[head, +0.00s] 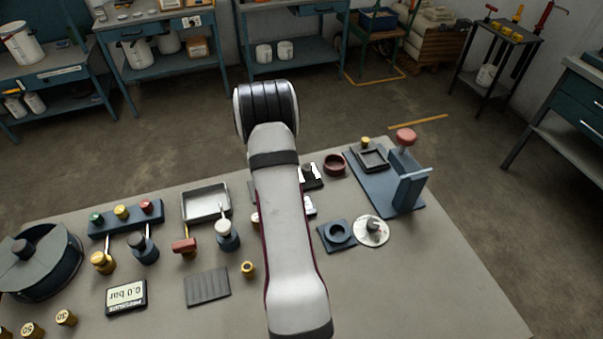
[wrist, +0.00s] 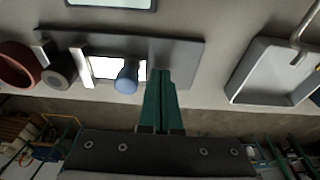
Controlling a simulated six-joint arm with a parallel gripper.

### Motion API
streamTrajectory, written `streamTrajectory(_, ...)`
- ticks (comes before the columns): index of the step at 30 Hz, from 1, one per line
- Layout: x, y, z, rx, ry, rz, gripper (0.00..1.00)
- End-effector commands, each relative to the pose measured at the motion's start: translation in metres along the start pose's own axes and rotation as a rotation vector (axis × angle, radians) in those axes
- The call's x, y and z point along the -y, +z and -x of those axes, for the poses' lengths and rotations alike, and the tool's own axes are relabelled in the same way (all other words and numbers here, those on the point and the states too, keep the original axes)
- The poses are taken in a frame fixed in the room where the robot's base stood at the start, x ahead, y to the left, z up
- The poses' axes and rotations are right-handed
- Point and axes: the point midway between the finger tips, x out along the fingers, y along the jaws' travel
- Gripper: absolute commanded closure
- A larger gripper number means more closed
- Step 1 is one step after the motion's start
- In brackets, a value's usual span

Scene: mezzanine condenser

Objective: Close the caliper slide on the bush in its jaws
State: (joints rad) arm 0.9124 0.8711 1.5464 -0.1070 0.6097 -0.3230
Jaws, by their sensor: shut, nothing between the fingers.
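In the wrist view the caliper is a dark grey bar (wrist: 188,52) lying on the bench. Its slide has a white jaw (wrist: 82,68), a bright white body and a blue knob (wrist: 127,80). The grey bush (wrist: 59,72), a ring with a dark hole, stands just left of the white jaw; I cannot tell whether they touch. My gripper (wrist: 160,74) is shut and empty, its green fingers over the bar just right of the knob, apparently with a small gap. In the head view my arm hides the gripper and most of the caliper.
A dark red ring (head: 334,165) sits close beside the bush end. A grey metal tray (head: 206,220) lies on the other side. A blue block with a round hole (head: 337,235), a white dial (head: 371,231) and a blue press stand (head: 408,190) are to the right.

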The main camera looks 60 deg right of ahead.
Motion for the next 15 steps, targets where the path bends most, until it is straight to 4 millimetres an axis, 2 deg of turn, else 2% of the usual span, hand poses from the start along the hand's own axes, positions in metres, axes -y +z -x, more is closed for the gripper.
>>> streamTrajectory(5, 0.004, -0.001, 0.005, -0.002, 0.0, 0.0, 1.0)
streamTrajectory(15, 0.004, -0.009, 0.042, -0.002, 0.0, 0.0, 1.0)
